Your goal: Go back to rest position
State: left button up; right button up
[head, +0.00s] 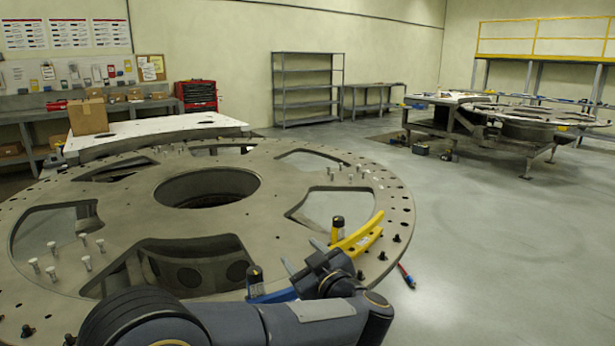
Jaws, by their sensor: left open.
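My left gripper (307,257) is above the front right part of the large round turret plate (130,215). It is open, with its two fingers spread apart and nothing seen between them. My left arm comes in along the bottom edge and hides the near part of the plate. A yellow tool with a black-capped end (358,238) lies on the plate just right of the gripper. A blue tool (275,295) with a black and yellow knob is partly hidden behind my arm. My right gripper is out of view.
Several pale bolts (87,262) stand on the plate around its large cutouts. A white table (160,132) with a cardboard box (88,116) is behind it.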

pick_arm(q)
jog(key=a+r+m+t+h, duration=0.2)
jog(key=a+r+m+h, duration=0.1)
jog(key=a+r+h, duration=0.4)
jog(key=s+a+m+g+h+p, duration=0.1)
jog(key=s+a+m+h, duration=0.1)
jog(key=s+a+h, duration=0.3)
jog(key=s+a+f+m+g, duration=0.1)
jog(key=s+f, duration=0.4)
jog(key=s, duration=0.5)
jog(key=s+a+f+g, duration=0.4)
jog(key=s+f+g, duration=0.2)
jog(key=s, duration=0.4)
jog(key=s+a+f+m+g+p, duration=0.1)
jog(key=s+a+f+g, duration=0.1)
jog(key=s+f, duration=0.4)
jog(key=s+g, duration=0.1)
jog(key=s, duration=0.2)
jog(key=shift+s+a+m+g, duration=0.3)
jog(key=shift+s+a+g, duration=0.1)
